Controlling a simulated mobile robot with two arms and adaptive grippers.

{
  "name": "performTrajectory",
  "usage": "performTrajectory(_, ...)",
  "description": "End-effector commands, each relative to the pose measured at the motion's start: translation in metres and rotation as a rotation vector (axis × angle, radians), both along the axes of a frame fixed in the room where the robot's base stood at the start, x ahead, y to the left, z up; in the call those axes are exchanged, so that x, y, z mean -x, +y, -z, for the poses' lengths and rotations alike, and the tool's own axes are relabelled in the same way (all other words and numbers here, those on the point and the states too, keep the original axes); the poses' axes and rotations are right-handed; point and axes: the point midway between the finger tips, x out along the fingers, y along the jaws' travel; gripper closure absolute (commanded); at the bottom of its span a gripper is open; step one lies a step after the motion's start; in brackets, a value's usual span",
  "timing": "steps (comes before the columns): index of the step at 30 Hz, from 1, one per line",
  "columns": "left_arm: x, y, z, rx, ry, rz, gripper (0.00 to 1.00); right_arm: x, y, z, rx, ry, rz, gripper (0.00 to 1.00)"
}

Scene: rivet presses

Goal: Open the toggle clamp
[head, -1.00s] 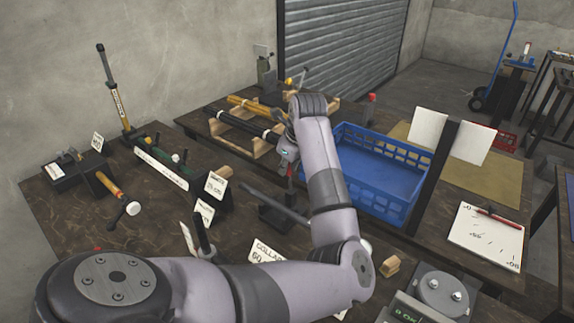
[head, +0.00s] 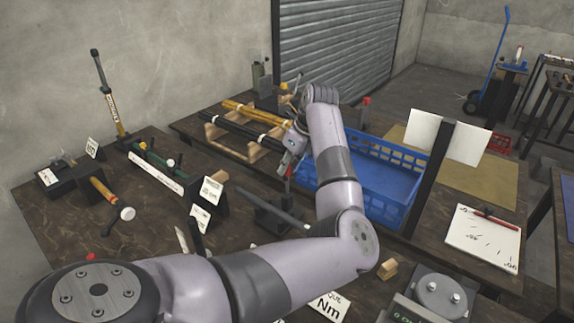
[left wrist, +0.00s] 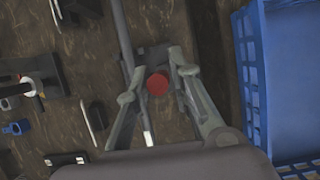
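The toggle clamp (head: 277,212) appears to be the dark fixture on the workbench with a long grey bar and an upright handle. Its red handle tip (head: 288,171) shows just below my left gripper (head: 288,163) in the head view. In the left wrist view the round red tip (left wrist: 157,84) lies between the spread fingers of my left gripper (left wrist: 157,70), with a gap on each side. The gripper is open and holds nothing. The clamp's base is partly hidden by the fingers in the wrist view. My right gripper is not in view.
A blue crate (head: 375,212) stands close to the right of the clamp. A wooden rack (head: 240,148) with yellow and black tools lies behind. Signs and a black fixture (head: 160,168) stand to the left. A clipboard sheet (head: 482,240) lies at right.

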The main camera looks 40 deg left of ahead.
Motion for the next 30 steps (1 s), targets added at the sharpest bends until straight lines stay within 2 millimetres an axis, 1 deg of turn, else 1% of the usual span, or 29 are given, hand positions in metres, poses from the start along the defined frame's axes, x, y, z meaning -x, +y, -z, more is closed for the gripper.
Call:
performTrajectory(1, 0.000, 0.000, 0.000, 0.000, 0.000, 0.000, 0.74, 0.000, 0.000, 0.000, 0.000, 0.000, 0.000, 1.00)
performTrajectory(6, 0.000, 0.000, 0.000, 0.000, 0.000, -0.001, 0.63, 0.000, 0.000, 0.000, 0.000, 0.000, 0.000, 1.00)
performTrajectory(14, 0.000, 0.000, 0.000, 0.000, 0.001, -0.001, 0.63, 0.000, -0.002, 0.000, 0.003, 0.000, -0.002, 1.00)
performTrajectory(17, 0.000, -0.002, -0.004, 0.000, -0.001, -0.001, 0.63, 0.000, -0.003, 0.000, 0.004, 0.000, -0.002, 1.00)
performTrajectory(20, -0.001, -0.006, -0.015, -0.001, -0.002, 0.000, 0.63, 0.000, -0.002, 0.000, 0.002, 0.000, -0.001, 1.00)
performTrajectory(30, -0.006, -0.033, -0.081, 0.000, -0.003, 0.001, 0.63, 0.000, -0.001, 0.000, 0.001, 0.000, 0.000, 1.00)
